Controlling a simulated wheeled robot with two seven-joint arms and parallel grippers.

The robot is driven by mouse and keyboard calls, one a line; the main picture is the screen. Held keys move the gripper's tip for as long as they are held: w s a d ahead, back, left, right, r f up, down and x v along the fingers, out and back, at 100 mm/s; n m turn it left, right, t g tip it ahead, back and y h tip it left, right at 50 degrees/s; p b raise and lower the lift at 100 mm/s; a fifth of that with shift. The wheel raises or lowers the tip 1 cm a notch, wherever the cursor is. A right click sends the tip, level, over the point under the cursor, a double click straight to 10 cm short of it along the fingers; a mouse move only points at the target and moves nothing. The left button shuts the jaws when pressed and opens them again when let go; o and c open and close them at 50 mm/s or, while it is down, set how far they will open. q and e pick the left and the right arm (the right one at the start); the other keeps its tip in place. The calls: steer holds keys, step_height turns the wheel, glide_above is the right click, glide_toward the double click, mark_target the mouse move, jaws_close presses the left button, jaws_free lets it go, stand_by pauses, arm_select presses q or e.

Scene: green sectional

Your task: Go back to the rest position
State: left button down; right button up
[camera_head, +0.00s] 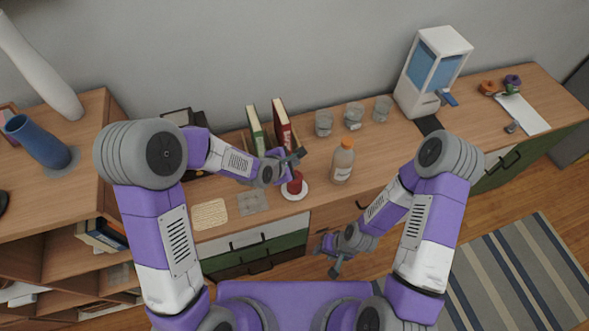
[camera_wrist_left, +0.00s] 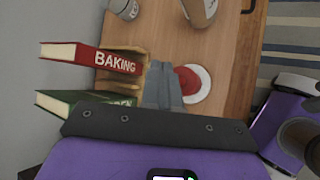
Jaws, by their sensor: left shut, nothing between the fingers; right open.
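My left gripper (camera_head: 298,156) is shut and empty above the cabinet top, beside the red and green books. In the left wrist view its fingers (camera_wrist_left: 163,85) are together, and a red object on a white round coaster (camera_wrist_left: 197,84) lies just beyond them. My right gripper (camera_head: 335,270) is open and empty, low in front of the cabinet drawers. The red book (camera_head: 281,125), marked BAKING in the left wrist view (camera_wrist_left: 80,56), and the green book (camera_head: 255,129) stand in a wooden holder behind the left gripper.
A bottle with an orange cap (camera_head: 343,161) stands right of the coaster. Several glasses (camera_head: 353,116) and a water dispenser (camera_head: 433,72) stand further right. A woven mat (camera_head: 210,214) and a grey coaster (camera_head: 252,203) lie at the left. A striped rug (camera_head: 500,275) covers the floor at right.

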stand_by(0.3)
arm_select(q)
steer(key=s+a+f+m+g, duration=0.1)
steer(key=s+a+f+m, duration=0.1)
steer(key=s+f, duration=0.1)
steer(key=s+a+f+m+g+y, duration=0.1)
steer(key=s+a+f+m, duration=0.1)
steer(key=f, duration=0.3)
steer(key=s+a+f+m+g, duration=0.1)
steer(key=s+a+f+m, duration=0.1)
steer(key=s+f+m, duration=0.2)
steer(key=shift+s+a+f+g, duration=0.1)
steer(key=shift+s+a+g, duration=0.1)
steer(key=shift+s+g, duration=0.1)
steer(key=s+a+f+m+g, duration=0.1)
steer(key=s+f+m+g, duration=0.15)
steer(key=s+m, duration=0.35)
steer(key=s+a+f+m+g, duration=0.1)
steer(key=s+a+f+m, duration=0.2)
steer(key=s, duration=0.4)
steer(key=a+b+x, duration=0.1)
steer(key=b+x, duration=0.4)
steer(key=x, duration=0.1)
steer(key=shift+w+f+b, duration=0.2)
steer(key=shift+f+b, duration=0.15)
steer(key=shift+f, duration=0.05)
